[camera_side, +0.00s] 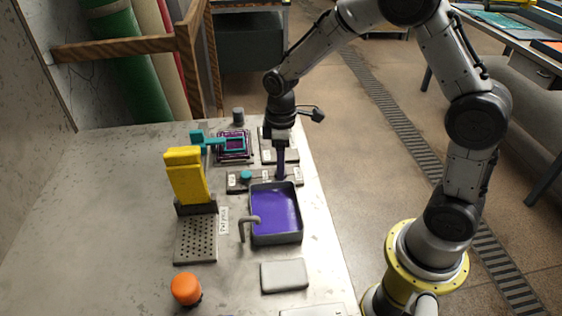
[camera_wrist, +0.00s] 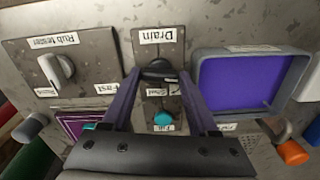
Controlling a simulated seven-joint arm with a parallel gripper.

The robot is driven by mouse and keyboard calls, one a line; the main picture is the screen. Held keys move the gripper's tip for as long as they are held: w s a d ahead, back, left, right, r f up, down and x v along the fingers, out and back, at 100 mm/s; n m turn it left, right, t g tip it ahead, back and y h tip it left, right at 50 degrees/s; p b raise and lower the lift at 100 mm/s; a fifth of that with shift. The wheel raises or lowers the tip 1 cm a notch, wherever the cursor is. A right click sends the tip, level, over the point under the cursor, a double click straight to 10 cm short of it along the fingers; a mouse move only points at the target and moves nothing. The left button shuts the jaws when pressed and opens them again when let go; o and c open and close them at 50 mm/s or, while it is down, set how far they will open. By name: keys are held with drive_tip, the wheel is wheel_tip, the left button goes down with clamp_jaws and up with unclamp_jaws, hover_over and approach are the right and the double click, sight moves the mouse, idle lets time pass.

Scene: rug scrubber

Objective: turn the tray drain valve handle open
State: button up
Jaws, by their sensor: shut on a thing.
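The drain valve handle (camera_wrist: 158,69) is a small black piece below the "Drain" label (camera_wrist: 162,35) in the wrist view. My gripper (camera_wrist: 159,75) has its two purple fingers on either side of it and is shut on it. The handle's ends are partly covered, so its exact angle is hard to read. In the side view my gripper (camera_side: 281,176) points down onto the panel just behind the tray (camera_side: 300,232), and its fingers hide the handle there. The dark-rimmed tray holds purple liquid and also shows at right in the wrist view (camera_wrist: 290,85).
A teal "Fill" knob (camera_side: 246,176) sits left of my gripper. A yellow block on a stand (camera_side: 187,175), a grey bent pipe (camera_side: 248,225), an orange knob (camera_side: 186,288) and a pale pad (camera_side: 284,275) stand nearby. The bench's left side is clear.

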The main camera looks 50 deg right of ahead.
drive_tip(key=shift+r+n, duration=0.15)
drive_tip(key=shift+n, duration=0.65)
drive_tip(key=o, duration=1.4)
